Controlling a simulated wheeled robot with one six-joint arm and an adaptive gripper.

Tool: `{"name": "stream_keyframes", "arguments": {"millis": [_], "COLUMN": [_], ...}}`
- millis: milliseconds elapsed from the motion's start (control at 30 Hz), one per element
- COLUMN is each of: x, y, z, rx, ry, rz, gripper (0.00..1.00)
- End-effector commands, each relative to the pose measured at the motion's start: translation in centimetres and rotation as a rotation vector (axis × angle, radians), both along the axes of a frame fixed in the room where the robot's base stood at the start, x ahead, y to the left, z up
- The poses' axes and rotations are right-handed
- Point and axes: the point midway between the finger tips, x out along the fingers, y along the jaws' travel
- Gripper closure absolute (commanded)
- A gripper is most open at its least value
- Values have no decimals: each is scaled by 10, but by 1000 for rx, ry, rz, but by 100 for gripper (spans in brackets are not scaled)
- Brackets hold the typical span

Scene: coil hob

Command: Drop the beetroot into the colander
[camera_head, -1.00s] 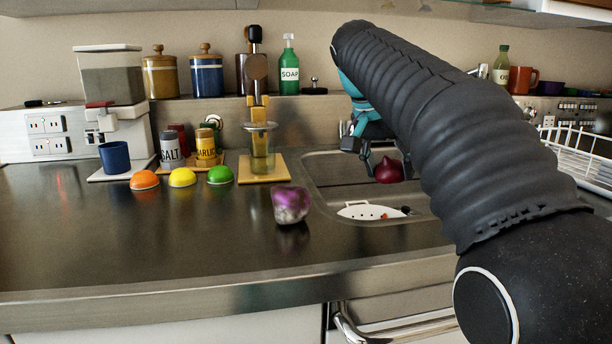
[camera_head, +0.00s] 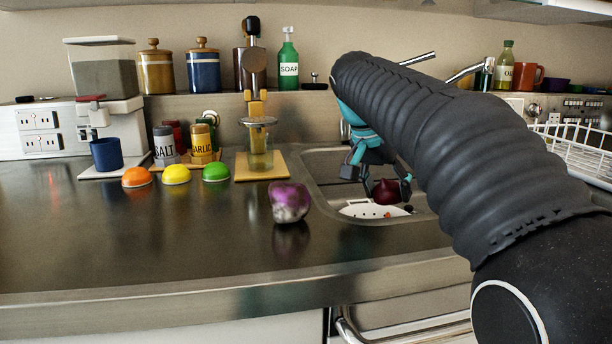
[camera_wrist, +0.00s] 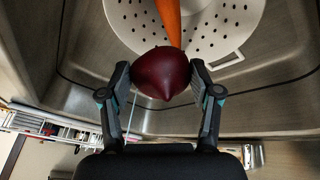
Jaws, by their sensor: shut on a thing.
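The beetroot (camera_wrist: 161,74) is dark red and round with a pointed end. My gripper (camera_wrist: 160,78) is shut on it, one finger on each side. In the head view the beetroot (camera_head: 386,192) hangs over the sink, with my gripper (camera_head: 387,185) around it. The colander (camera_wrist: 226,30) is white with round holes and stands in the sink. In the wrist view it lies beyond the beetroot, which covers part of its near rim. In the head view only part of the colander (camera_head: 360,210) shows above the sink edge. An orange carrot (camera_wrist: 170,16) lies in it.
A purple and white turnip (camera_head: 289,202) stands on the counter left of the sink (camera_head: 322,190). Orange, yellow and green half-round pieces (camera_head: 176,174) lie further left. A white dish rack (camera_head: 575,145) stands at the right. The front left counter is clear.

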Motion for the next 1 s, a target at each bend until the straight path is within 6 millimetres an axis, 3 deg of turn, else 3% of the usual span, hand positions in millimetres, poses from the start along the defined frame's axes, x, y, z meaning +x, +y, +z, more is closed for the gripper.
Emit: {"name": "stream_keyframes", "arguments": {"millis": [200,233,333,767,1000], "x": [0,0,0,-1,-8], "y": [0,0,0,2,16], "z": [0,0,0,5,40], "rx": [0,0,0,0,1], "ry": [0,0,0,-1,-4], "rz": [0,0,0,1,2], "gripper": [75,32,8,8,8]}}
